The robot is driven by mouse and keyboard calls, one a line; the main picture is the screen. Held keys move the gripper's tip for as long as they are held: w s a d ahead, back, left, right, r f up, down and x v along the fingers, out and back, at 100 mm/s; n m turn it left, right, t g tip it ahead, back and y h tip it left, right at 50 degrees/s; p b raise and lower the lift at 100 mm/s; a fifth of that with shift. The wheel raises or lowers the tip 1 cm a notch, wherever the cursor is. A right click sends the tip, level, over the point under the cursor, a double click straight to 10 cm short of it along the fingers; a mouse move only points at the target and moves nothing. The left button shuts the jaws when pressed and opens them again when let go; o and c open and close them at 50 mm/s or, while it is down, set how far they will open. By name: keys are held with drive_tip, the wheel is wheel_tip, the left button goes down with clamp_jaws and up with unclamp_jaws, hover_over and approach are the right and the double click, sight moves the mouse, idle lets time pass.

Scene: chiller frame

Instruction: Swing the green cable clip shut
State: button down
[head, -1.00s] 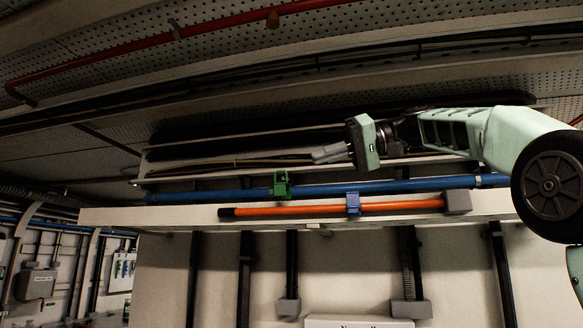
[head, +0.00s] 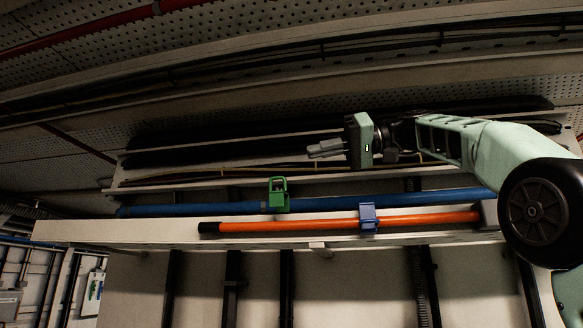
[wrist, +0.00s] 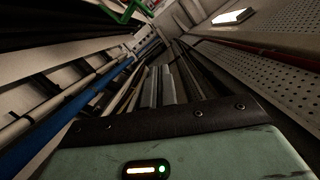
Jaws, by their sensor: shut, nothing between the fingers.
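The green cable clip (head: 278,197) sits on the blue pipe (head: 340,203), left of centre in the head view. Its frame-like upper part stands up above the pipe and looks open. Part of the clip also shows at the top left of the wrist view (wrist: 122,12). My gripper (head: 312,150) is shut and empty, with its fingers pointing left. In the head view it is above and to the right of the clip, apart from it. The shut fingers also show in the wrist view (wrist: 159,84).
An orange pipe (head: 300,226) with a black end runs below the blue pipe and carries a blue clip (head: 368,217). A pale ledge (head: 100,231) lies behind these pipes. Dark cable trays and a perforated ceiling (head: 250,60) are above. Free room lies left of my fingers.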

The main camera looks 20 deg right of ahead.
sight(279, 194)
drive_tip(key=w+a+f+p, duration=0.1)
drive_tip(key=a+f, duration=0.3)
drive_tip(key=a, duration=0.2)
drive_tip(key=shift+w+f+p, duration=0.2)
drive_tip(key=shift+f+p, duration=0.1)
drive_tip(key=shift+p, duration=0.05)
drive_tip(key=shift+f, duration=0.1)
drive_tip(key=shift+s+f+b, duration=0.1)
drive_tip(key=shift+s+b, duration=0.1)
drive_tip(key=shift+b, duration=0.5)
